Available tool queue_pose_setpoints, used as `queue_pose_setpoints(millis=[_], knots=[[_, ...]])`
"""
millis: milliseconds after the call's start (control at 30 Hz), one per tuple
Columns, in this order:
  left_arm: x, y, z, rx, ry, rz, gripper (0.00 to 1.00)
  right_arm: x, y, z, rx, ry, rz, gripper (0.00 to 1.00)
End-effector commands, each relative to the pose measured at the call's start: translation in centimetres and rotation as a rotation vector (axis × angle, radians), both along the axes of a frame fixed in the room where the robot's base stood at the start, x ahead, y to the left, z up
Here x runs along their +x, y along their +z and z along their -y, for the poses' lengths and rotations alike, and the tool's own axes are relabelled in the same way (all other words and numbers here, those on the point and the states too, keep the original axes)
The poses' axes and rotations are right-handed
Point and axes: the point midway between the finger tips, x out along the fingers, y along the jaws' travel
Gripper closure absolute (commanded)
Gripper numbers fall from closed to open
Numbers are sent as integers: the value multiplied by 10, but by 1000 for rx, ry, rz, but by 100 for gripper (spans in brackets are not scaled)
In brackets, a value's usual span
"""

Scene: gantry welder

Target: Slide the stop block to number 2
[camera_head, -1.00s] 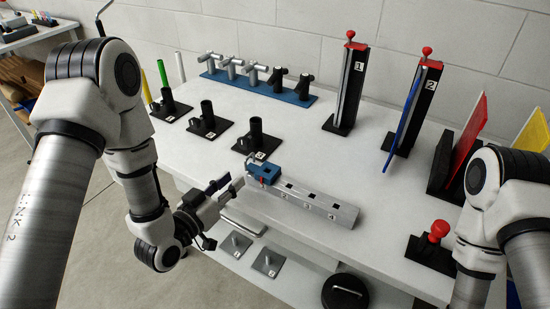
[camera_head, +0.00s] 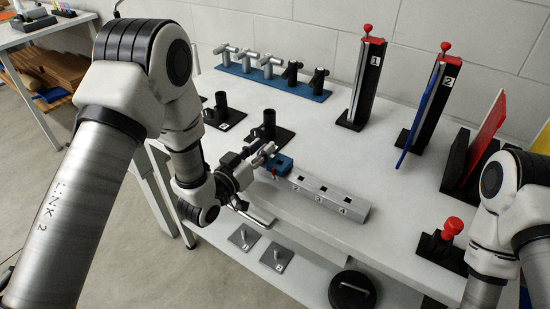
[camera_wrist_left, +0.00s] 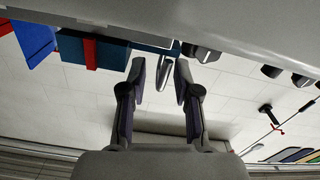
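The blue stop block (camera_head: 279,165) sits at the left end of the grey rail (camera_head: 345,207), left of the square hole marked 2. Numbers 2, 3 and 4 show on the rail; any mark further left is hidden. A small red part is on the block's front. My left gripper (camera_head: 265,152) is just left of the block. In the left wrist view my left gripper (camera_wrist_left: 160,72) is open, with a silver handle (camera_wrist_left: 165,71) between or just beyond its fingertips; contact cannot be told. My right gripper is out of view; only my right arm shows.
Black stands (camera_head: 268,132) are close behind my left gripper. A row of valve-like fittings on a blue base (camera_head: 290,87) stands at the back. Tall posts marked 1 (camera_head: 365,85) and 2 (camera_head: 430,105) stand further right. A red knob (camera_head: 453,226) is near the front right.

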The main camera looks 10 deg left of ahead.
Motion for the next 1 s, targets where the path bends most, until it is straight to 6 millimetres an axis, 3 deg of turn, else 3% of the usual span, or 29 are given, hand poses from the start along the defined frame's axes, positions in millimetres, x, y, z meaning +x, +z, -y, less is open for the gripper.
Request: queue_pose_setpoints(millis=[67, 133, 167, 433, 1000], knots=[[0, 0, 0, 0, 0, 0, 72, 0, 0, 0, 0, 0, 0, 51], [0, 0, 0, 0, 0, 0, 97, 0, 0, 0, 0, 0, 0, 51], [0, 0, 0, 0, 0, 0, 100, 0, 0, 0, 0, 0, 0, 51], [-1, 0, 2, 0, -2, 0, 100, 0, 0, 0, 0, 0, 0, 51], [-14, 1, 40, 2, -3, 0, 100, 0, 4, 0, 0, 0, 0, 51]])
